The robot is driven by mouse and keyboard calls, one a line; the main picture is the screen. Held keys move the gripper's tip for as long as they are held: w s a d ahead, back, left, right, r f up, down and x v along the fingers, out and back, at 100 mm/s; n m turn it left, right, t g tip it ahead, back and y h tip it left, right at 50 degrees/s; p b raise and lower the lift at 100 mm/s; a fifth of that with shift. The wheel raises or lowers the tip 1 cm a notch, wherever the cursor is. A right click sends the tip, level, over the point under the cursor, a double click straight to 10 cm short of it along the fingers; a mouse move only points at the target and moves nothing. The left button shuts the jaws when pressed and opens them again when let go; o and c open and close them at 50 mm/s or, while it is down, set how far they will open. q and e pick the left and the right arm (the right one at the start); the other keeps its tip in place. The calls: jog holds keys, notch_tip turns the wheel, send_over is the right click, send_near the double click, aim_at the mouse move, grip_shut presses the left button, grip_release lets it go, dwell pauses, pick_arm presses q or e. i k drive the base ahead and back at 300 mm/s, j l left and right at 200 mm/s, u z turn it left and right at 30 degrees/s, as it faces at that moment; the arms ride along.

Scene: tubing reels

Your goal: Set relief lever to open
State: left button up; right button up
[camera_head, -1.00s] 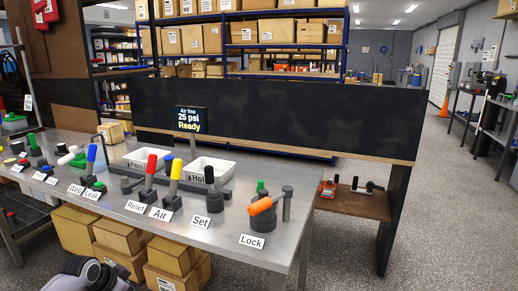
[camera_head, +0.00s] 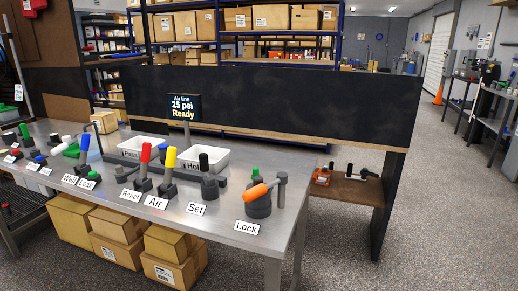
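The relief lever (camera_head: 145,156) has a red handle and stands nearly upright on a dark base, behind the "Relief" label (camera_head: 131,195) on the metal bench. The air lever (camera_head: 169,162) with a yellow handle is just to its right, also nearly upright, behind the "Air" label (camera_head: 156,203). A small display (camera_head: 183,107) behind them reads "Air line 25 psi Ready". Neither of my grippers shows in the head view, so I cannot see whether they are open or shut.
A black-handled set lever (camera_head: 206,175) and the orange-handled lock (camera_head: 260,195) stand to the right. A blue lever (camera_head: 83,148) and other small fittings stand to the left. Two white bins (camera_head: 207,160) sit behind. Cardboard boxes (camera_head: 115,225) lie below the bench (camera_head: 225,222).

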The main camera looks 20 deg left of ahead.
aim_at(147, 147)
jog(key=u, duration=1.3)
jog(key=j+z, duration=0.1)
jog(key=z, duration=0.25)
jog(key=i+j+z, duration=0.1)
jog(key=z, duration=0.3)
jog(key=i+j+z, duration=0.2)
jog(key=j, duration=0.2)
jog(key=j+z, duration=0.2)
jog(key=j, duration=0.15)
jog(key=j+z, duration=0.4)
jog(key=j, duration=1.15)
